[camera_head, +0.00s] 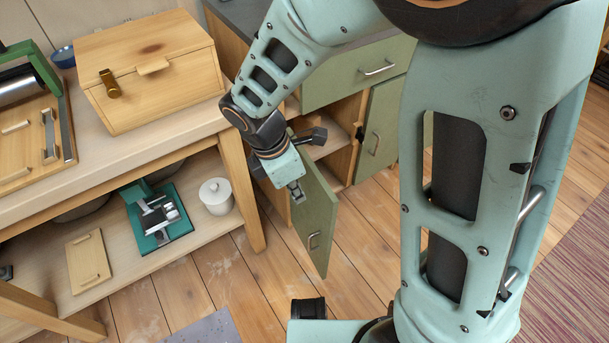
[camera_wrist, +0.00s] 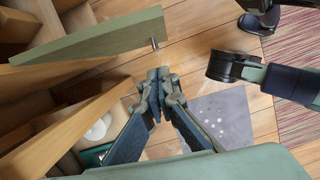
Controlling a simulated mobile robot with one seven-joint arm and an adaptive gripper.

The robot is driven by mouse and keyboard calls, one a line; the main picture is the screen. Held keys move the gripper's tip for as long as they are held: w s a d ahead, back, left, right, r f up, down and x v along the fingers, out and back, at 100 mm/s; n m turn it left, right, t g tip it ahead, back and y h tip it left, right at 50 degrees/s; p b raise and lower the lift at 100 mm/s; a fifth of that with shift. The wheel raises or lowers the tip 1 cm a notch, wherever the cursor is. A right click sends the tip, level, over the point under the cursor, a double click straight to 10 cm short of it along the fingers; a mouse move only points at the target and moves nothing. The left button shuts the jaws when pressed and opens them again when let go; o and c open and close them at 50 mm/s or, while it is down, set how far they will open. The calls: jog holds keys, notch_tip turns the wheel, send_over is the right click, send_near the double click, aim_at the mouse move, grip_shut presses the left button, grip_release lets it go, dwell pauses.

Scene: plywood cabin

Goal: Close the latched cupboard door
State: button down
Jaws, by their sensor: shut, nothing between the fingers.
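The green cupboard door (camera_head: 318,228) stands swung out from the cabinet, with its handle (camera_head: 313,240) low on the face toward the camera. It also shows in the wrist view (camera_wrist: 105,36), seen nearly along its top edge. My gripper (camera_head: 298,197) is shut and empty, pointing down on the handle side of the door; it covers part of the panel in the head view. In the wrist view the fingertips (camera_wrist: 158,76) are together below the door, with floor visible between. I cannot tell whether they touch it. A small dark latch part (camera_head: 359,132) shows at the cabinet opening.
The cabinet has a drawer (camera_head: 355,72) and a second green door (camera_head: 379,130), both shut. At left, a workbench (camera_head: 165,133) carries a wooden box (camera_head: 150,75); its lower shelf holds a white pot (camera_head: 216,196). A grey mat (camera_head: 205,330) lies on the floor.

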jog(key=b, duration=0.4)
send_near(321, 203)
jog(key=s+a+f, duration=0.2)
jog(key=s+f, duration=0.2)
jog(key=s, duration=0.1)
jog(key=shift+w+d+r, duration=0.1)
jog(key=shift+w+d, duration=0.45)
jog(key=shift+d, duration=0.35)
jog(key=shift+w+d, duration=0.55)
jog(key=shift+d, duration=0.4)
